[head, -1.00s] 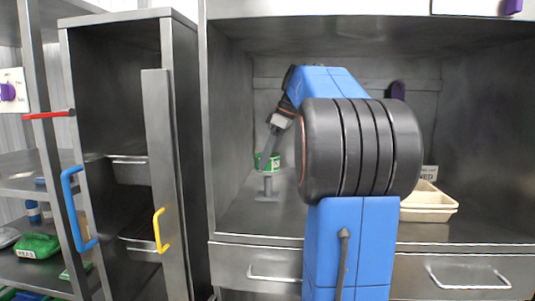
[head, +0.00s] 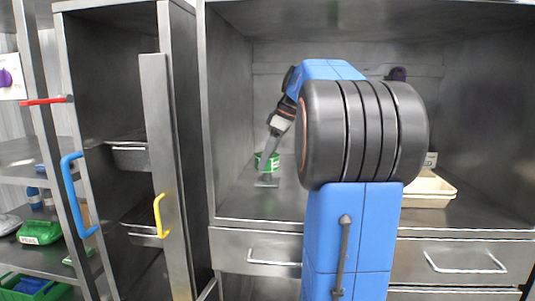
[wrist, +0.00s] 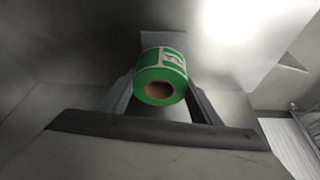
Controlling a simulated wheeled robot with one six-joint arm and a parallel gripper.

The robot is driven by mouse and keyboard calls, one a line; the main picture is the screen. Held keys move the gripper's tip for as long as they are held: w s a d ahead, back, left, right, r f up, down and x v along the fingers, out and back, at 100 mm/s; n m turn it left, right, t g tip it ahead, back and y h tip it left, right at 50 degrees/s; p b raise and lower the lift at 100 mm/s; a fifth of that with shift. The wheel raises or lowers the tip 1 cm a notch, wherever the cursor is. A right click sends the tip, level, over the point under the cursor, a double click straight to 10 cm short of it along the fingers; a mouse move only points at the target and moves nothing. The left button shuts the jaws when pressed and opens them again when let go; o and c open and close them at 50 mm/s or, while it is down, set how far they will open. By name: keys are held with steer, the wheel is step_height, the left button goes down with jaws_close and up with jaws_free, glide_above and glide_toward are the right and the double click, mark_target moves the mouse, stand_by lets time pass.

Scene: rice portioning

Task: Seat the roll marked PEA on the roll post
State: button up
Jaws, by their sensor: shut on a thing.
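A green roll with a white label and a brown core (wrist: 160,70) sits between the two fingers of my gripper (wrist: 158,92) in the wrist view. The same roll (head: 267,161) shows in the head view inside the steel bay, with my gripper (head: 268,152) tilted down onto it. The lettering on the label is too small to read. The grey base of the roll post (head: 267,181) shows just below the roll; its upright is hidden. I cannot tell whether the post is inside the core.
Cream trays (head: 430,191) stand on the bay floor at right, partly behind my arm. A cabinet with its door ajar (head: 160,150) is at left, beside a shelf rack with a green PEAS container (head: 40,232). Bay floor left of the post is clear.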

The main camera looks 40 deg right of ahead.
steer(key=shift+f, duration=1.95)
steer(key=o, duration=1.2)
steer(key=v, duration=1.7)
steer(key=shift+s+d, duration=0.15)
steer(key=shift+s, duration=0.05)
steer(key=shift+r, duration=0.1)
